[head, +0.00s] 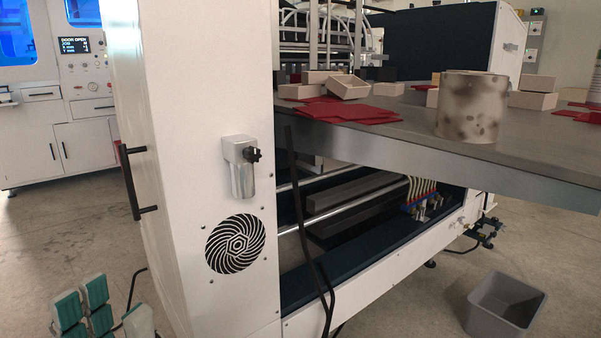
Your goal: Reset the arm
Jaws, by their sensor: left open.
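My left gripper (98,308) is at the lower left corner of the head view, with teal and grey finger pads pointing up. It is open, and no object shows between its fingers. It is in front of the white machine's left side, low over the floor, apart from anything I can see. The rest of the left arm is cut off by the picture's bottom edge. My right gripper is not in view.
A white machine (205,120) with a black handle (133,183) fills the middle. Its grey table (540,155) holds cream boxes (348,87), red sheets (345,111) and a spotted cylinder (471,107). A grey bin (503,305) stands at lower right. Floor at left is open.

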